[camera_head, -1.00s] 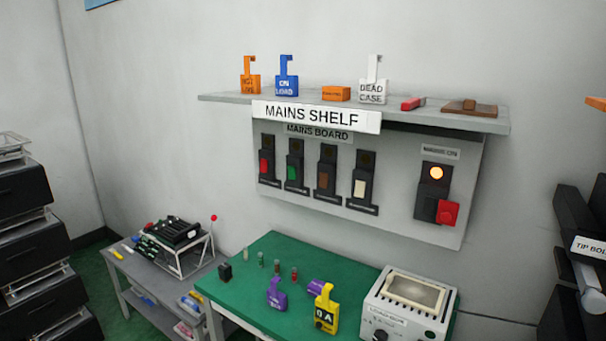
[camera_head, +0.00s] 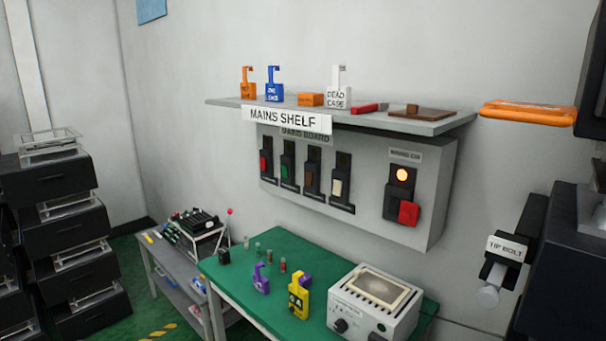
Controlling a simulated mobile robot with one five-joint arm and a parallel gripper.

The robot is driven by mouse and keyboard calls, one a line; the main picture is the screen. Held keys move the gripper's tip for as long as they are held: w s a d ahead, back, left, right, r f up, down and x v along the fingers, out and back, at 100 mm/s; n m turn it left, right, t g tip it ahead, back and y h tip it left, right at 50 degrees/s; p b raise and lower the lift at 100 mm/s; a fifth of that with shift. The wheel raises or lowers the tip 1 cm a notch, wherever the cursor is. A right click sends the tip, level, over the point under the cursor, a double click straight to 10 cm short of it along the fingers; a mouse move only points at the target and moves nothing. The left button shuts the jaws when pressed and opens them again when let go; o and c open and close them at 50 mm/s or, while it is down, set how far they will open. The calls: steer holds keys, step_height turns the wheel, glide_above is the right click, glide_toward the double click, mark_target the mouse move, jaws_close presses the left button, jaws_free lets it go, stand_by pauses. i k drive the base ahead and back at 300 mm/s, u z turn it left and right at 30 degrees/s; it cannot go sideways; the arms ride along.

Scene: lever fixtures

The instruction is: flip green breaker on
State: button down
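The green breaker (camera_head: 287,172) is on the grey mains board (camera_head: 436,170) on the wall, second from the left in a row of breakers. Its green lever sits in the lower part of a black housing, and the lamp spot above it looks dark. A red breaker (camera_head: 265,163) is to its left. A brown breaker (camera_head: 311,180) and a cream breaker (camera_head: 338,188) are to its right. My gripper is not in view.
The mains shelf (camera_head: 440,124) juts out above the board, holding padlocks and small items. A green-topped table (camera_head: 250,270) below carries padlocks and a white device (camera_head: 375,305). A tip bolt fixture (camera_head: 505,250) stands at right, black drawers (camera_head: 60,230) at left.

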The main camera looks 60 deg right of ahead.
mark_target(284, 168)
steer(key=u, duration=0.15)
steer(key=i, duration=0.95)
steer(key=z, duration=0.05)
